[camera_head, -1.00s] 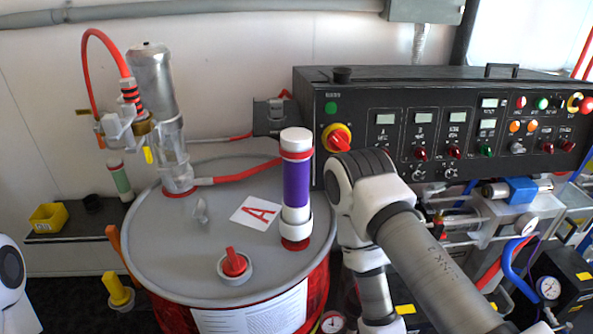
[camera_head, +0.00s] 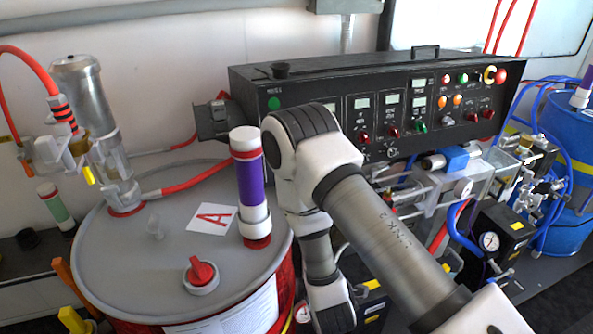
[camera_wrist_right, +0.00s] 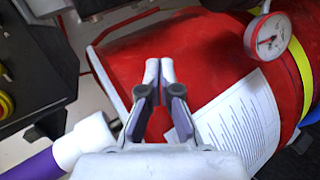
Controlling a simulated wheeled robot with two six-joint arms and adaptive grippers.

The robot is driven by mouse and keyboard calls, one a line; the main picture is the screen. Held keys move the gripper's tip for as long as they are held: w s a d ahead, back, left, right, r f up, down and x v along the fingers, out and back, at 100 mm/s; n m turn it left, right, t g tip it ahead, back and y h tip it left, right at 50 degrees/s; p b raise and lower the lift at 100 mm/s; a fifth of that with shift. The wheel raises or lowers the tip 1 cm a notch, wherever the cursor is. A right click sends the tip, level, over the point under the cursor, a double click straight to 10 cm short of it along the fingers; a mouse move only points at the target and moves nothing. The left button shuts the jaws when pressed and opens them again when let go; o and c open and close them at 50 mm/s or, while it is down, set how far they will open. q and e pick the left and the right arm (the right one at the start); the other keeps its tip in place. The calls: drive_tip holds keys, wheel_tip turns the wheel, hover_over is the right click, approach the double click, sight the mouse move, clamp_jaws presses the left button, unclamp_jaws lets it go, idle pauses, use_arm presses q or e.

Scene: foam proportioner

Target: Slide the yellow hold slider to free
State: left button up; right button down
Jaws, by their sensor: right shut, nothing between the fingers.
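I cannot tell for sure which part is the yellow hold slider. A small yellow piece (camera_head: 88,175) hangs under the metal fitting beside the silver pump (camera_head: 85,100) at the left of the head view. A yellow ring (camera_head: 489,75) shows at the right end of the black control panel (camera_head: 300,90). In the right wrist view my right gripper (camera_wrist_right: 160,68) is shut and empty, in front of a red drum (camera_wrist_right: 190,45) with a white label (camera_wrist_right: 240,120). In the head view my right arm hides part of the panel, and its fingers do not show. My left gripper is out of view.
Hoses, gauges and a clear box (camera_head: 440,200) crowd the right. A gauge (camera_wrist_right: 268,38) stands near the drum in the wrist view.

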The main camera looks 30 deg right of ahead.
drive_tip(key=w+d+r+n+t+h, duration=0.1)
drive_tip(key=w+r+t+h, duration=0.2)
drive_tip(key=r, duration=0.7)
drive_tip(key=w+d+r+t+h, duration=0.15)
drive_tip(key=w+r, duration=0.25)
drive_tip(key=r, duration=0.6)
drive_tip(key=p+x, duration=0.4)
drive_tip(key=x, duration=0.6)
drive_tip(key=shift+w+a+t+y, duration=0.25)
drive_tip(key=shift+a+t+y, duration=0.15)
drive_tip(key=shift+t+y, duration=0.05)
drive_tip(key=shift+r, duration=0.1)
